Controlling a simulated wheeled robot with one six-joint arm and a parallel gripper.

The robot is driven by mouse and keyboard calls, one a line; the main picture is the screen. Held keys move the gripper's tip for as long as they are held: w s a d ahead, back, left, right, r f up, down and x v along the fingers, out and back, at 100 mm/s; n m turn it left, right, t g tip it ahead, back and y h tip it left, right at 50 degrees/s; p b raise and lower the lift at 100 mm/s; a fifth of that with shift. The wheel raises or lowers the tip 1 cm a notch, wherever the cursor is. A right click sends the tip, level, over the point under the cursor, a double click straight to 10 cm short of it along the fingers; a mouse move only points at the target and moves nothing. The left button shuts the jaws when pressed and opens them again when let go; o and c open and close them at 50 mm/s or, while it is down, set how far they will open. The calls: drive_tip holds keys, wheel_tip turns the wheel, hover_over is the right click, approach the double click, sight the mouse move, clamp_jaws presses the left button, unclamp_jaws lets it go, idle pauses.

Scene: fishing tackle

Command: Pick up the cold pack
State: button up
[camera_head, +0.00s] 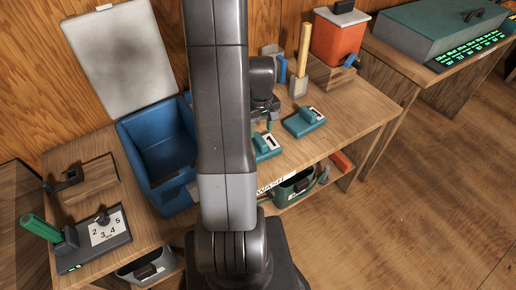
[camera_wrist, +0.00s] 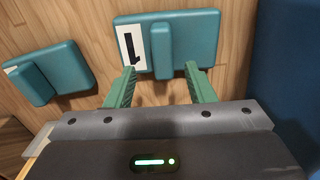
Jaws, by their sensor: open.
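Two teal blocks with raised grips and white number labels, which look like cold packs, lie on the wooden bench. The nearer teal pack (camera_head: 267,147) is partly hidden by my arm. In the wrist view this teal pack (camera_wrist: 196,40) has a label reading "1". The other teal pack (camera_head: 304,121) lies to its right in the head view and at the left of the wrist view (camera_wrist: 66,72). My gripper (camera_wrist: 160,70) is open and empty, its green fingertips on either side of the labelled pack's grip. Contact cannot be told. In the head view my gripper (camera_head: 269,126) is partly hidden.
An open blue cooler (camera_head: 160,150) with a raised white lid (camera_head: 125,58) stands left of the packs. A yellow-handled tool (camera_head: 303,50) and an orange container (camera_head: 338,40) stand behind. A device with a green lever (camera_head: 40,228) sits at front left. Bins are below the bench.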

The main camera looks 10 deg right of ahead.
sight(260, 139)
drive_tip(key=f, duration=0.4)
drive_tip(key=shift+s+a, duration=0.1)
drive_tip(key=shift+s, duration=0.2)
drive_tip(key=shift+f+p, duration=0.3)
drive_tip(key=shift+f, duration=0.25)
clamp_jaws()
